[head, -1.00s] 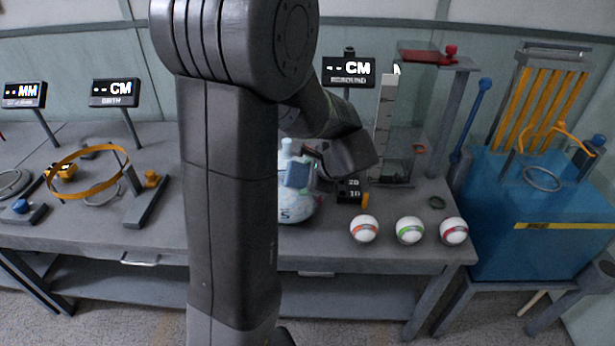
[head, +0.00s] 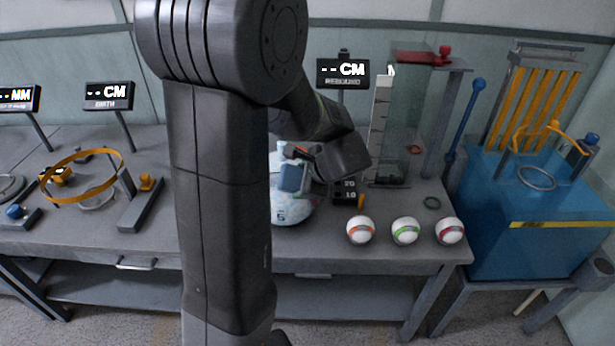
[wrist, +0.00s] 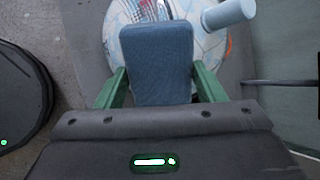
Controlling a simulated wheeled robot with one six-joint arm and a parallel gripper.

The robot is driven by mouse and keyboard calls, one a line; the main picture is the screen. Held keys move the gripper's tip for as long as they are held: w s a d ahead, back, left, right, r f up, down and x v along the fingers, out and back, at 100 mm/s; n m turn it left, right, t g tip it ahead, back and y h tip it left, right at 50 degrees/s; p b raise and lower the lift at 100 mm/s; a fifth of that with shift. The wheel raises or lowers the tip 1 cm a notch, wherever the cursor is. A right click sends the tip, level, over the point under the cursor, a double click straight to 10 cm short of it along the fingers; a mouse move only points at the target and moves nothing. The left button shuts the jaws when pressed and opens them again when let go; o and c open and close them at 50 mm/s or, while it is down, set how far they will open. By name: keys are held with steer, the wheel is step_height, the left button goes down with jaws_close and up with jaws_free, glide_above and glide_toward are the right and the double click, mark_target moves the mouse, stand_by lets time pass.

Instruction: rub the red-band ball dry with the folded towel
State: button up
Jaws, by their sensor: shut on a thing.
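My gripper (wrist: 160,88) is shut on a folded blue towel (wrist: 158,62), with one green finger on each side. Three small white balls stand in a row at the table's front right. The right one has a crimson-red band (head: 450,231), the left one an orange-red band (head: 361,230), the middle one a green band (head: 405,231). My gripper is left of them.
A pale-blue cylinder (wrist: 228,14) juts out beside the large ball. A clear upright tube with a scale (head: 381,130) stands behind the small balls. A blue box (head: 540,225) stands at the right. An orange ring stand (head: 85,175) is at the left.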

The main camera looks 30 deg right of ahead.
steer(key=shift+w+d, duration=0.2)
steer(key=shift+d, duration=1.15)
steer(key=shift+s+a, duration=0.2)
steer(key=shift+a, duration=1.35)
steer(key=shift+r, duration=0.1)
steer(key=p+v, duration=0.3)
steer(key=v, duration=0.3)
steer(key=shift+s, duration=0.1)
